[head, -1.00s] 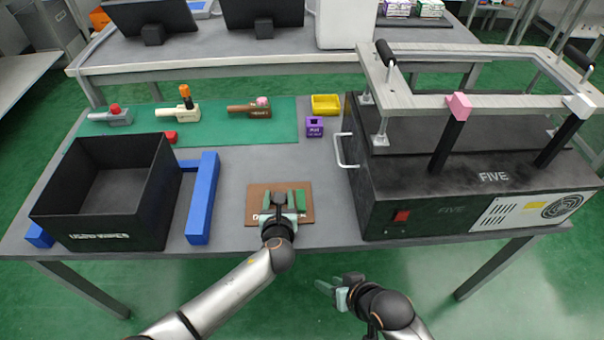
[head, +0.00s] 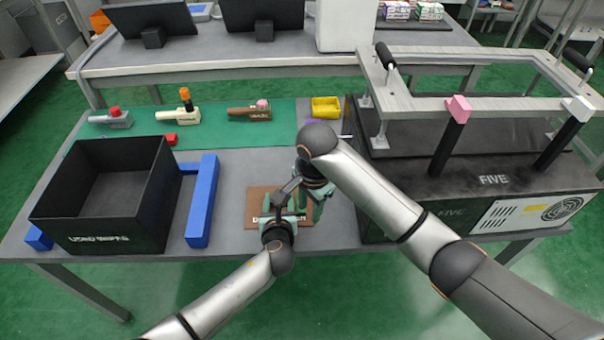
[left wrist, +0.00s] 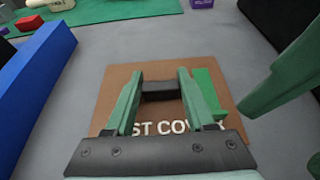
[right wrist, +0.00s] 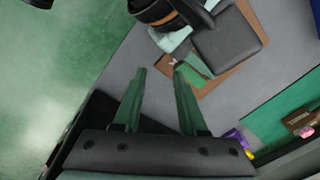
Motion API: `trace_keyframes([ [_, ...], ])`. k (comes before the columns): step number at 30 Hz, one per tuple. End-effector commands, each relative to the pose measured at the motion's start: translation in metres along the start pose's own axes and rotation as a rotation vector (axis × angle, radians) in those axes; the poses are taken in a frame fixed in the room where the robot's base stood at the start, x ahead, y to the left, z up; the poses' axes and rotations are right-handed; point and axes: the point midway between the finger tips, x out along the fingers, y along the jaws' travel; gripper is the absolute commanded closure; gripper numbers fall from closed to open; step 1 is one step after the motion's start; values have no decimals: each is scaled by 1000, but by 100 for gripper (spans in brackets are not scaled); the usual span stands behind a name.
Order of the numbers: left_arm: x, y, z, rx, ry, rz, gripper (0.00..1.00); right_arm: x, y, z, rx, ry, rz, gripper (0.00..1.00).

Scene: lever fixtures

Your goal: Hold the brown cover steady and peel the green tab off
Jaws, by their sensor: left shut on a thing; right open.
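The brown cover (head: 254,207) lies flat on the grey table; it also shows in the left wrist view (left wrist: 115,85), with partly hidden white lettering. My left gripper (head: 278,203) is shut on the cover's black handle (left wrist: 160,91), one finger on each side. The green tab (left wrist: 209,84) lies along the right part of the cover, just right of the left fingers. My right gripper (right wrist: 160,71) is open and empty. Its fingers reach in above the cover's right side, close to the tab (right wrist: 194,66), and do not appear to touch it. In the head view the right arm hides most of the tab.
A black open box (head: 105,215) and a blue bar (head: 202,200) stand to the left. A large black machine (head: 470,205) stands close on the right, behind my right arm.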

Motion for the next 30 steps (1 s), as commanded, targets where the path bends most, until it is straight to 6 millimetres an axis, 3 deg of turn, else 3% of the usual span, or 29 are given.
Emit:
trace_keyframes([
  [6, 0, 0, -1, 0, 2, 1, 100, -37, -30, -8, 372, -4, 50, 59],
  [15, 0, 1, -1, 0, 2, 1, 100, -59, -44, -12, 617, 1, 83, 59],
  [20, 0, 1, -1, 0, 2, 1, 100, -46, -43, -12, 630, 2, 87, 59],
  [30, 0, 1, -1, 0, 2, 1, 100, 17, -37, -10, 629, 3, 89, 59],
])
